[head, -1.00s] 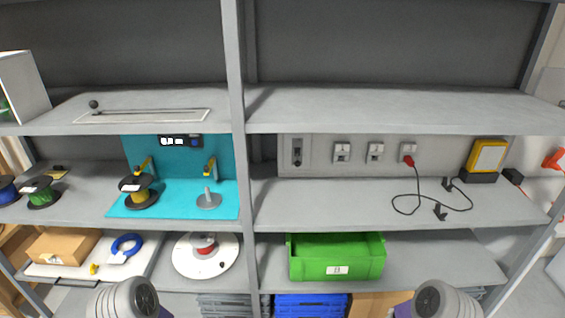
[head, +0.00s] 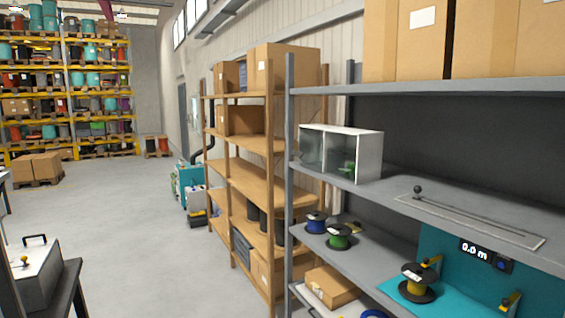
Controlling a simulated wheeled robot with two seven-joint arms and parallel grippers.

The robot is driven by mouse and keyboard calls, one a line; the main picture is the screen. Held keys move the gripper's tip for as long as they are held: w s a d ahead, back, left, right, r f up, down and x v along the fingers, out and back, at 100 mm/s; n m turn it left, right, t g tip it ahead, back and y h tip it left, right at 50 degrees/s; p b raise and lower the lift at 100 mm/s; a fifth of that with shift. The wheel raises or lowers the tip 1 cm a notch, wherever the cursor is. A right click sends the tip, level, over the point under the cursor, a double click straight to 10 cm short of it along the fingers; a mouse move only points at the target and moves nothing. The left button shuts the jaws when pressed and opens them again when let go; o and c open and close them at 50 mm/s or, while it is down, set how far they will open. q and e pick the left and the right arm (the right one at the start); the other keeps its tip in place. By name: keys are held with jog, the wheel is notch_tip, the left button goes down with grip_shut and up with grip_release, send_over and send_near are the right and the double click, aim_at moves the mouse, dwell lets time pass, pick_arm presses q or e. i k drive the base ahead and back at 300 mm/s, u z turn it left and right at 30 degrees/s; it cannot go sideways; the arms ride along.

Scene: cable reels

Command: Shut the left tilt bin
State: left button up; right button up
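I cannot make out a tilt bin for certain in the head view. A white box with glass panes (head: 326,151) stands on the grey shelf at centre right, with something green behind its right pane. I cannot tell whether it tilts. Neither of my grippers is in view.
A grey shelf unit (head: 289,130) holds several cable reels, including a yellow one (head: 417,283), and a slotted plate (head: 470,218). A wooden rack (head: 240,178) with cartons stands beyond. A lidded grey case (head: 32,275) is at lower left. The floor (head: 120,230) between is clear.

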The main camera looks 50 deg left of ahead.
aim_at(299, 154)
jog(key=u, duration=2.3)
jog(key=i, duration=2.75)
jog(key=z, duration=1.6)
jog(key=i, duration=0.2)
jog(key=u, duration=0.25)
